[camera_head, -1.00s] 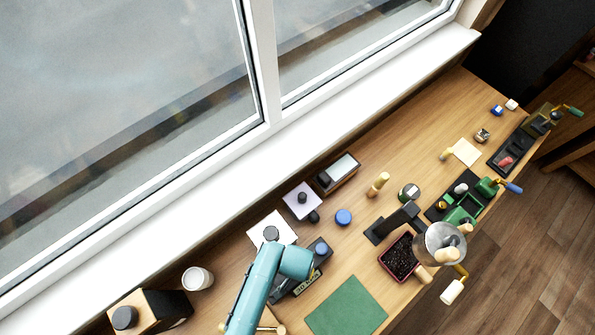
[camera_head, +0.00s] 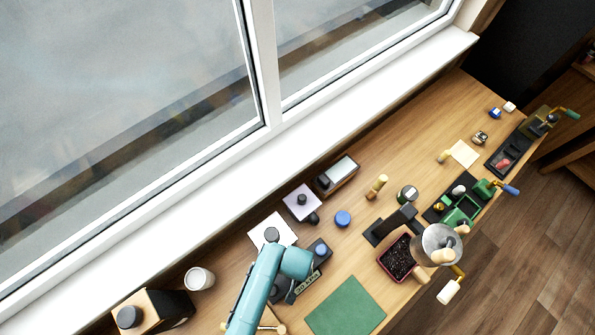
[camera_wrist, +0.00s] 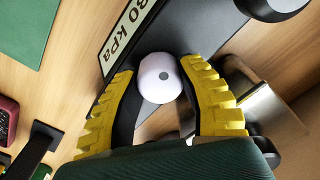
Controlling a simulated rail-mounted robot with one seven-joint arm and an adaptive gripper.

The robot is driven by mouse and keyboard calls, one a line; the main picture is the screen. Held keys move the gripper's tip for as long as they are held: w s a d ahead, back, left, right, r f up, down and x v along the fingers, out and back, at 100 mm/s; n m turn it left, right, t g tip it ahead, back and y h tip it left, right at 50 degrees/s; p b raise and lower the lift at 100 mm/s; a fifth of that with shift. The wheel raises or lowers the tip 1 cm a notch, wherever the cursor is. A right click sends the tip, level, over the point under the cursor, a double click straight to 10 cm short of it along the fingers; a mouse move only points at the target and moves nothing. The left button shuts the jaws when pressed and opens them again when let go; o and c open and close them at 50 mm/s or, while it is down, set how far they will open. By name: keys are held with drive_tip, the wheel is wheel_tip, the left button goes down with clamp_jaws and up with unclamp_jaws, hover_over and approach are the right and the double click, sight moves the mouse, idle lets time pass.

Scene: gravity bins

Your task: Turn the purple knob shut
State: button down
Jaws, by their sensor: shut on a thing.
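A white label reading "30 kPa" (camera_wrist: 127,34) lies on the dark device (camera_wrist: 175,25) beside the knob. In the head view the same labelled device shows its label (camera_head: 307,284) partly behind my teal arm. The knob and my fingertips are hidden there.
A blue knob (camera_head: 321,250) stands close by my arm. A green mat (camera_head: 345,306) lies to the right, with a dark red tray (camera_head: 392,262) of dark beans beyond. A white cup (camera_head: 199,279) and a wooden box (camera_head: 150,306) stand to the left.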

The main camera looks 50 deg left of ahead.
drive_tip(key=n, duration=0.3)
drive_tip(key=shift+s+p, duration=0.1)
drive_tip(key=shift+p, duration=0.25)
drive_tip(key=shift+f+n, duration=0.2)
drive_tip(key=shift+n, duration=0.5)
drive_tip(key=n+p, duration=0.1)
drive_tip(key=n, duration=0.3)
drive_tip(key=shift+r, duration=0.1)
drive_tip(key=n+p, duration=0.1)
drive_tip(key=n, duration=0.4)
drive_tip(key=c, duration=0.8)
unclamp_jaws()
